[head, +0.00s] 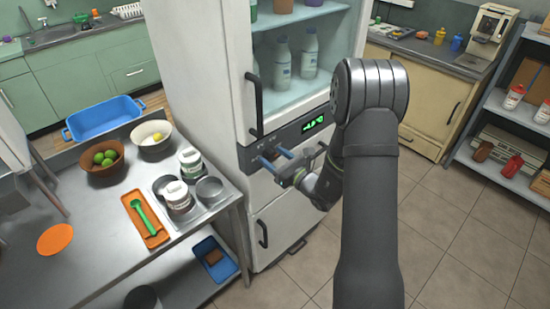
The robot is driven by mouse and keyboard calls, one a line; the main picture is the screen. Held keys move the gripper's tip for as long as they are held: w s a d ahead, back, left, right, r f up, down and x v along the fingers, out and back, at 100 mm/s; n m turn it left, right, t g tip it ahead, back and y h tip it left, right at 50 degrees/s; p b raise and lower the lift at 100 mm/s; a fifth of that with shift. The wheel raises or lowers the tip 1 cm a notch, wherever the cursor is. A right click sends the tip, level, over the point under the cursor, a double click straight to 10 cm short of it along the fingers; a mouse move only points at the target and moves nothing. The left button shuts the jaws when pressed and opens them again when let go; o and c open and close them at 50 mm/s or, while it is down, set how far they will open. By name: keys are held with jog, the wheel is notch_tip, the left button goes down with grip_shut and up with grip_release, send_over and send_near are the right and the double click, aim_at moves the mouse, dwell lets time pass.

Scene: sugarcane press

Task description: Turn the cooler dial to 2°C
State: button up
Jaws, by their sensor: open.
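The white cooler (196,90) stands upright in the middle of the head view, with bottles behind its upper glass door. A dark control panel (290,134) runs across its front below that door. A lit green display (313,123) is on the panel's right; its reading is too small to make out. The dial appears as a dark round knob (269,151) at the panel's left.
A metal table (95,245) at left holds bowls of fruit (104,172), lidded jars and an orange tray (143,221). A black door handle (254,105) juts out just above the gripper, and a lower handle (262,233) sits below. Tiled floor at right is clear.

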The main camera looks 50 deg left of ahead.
jog(key=d, duration=1.7)
jog(key=shift+d, duration=0.25)
jog(key=a, duration=1.7)
jog(key=shift+a, duration=0.3)
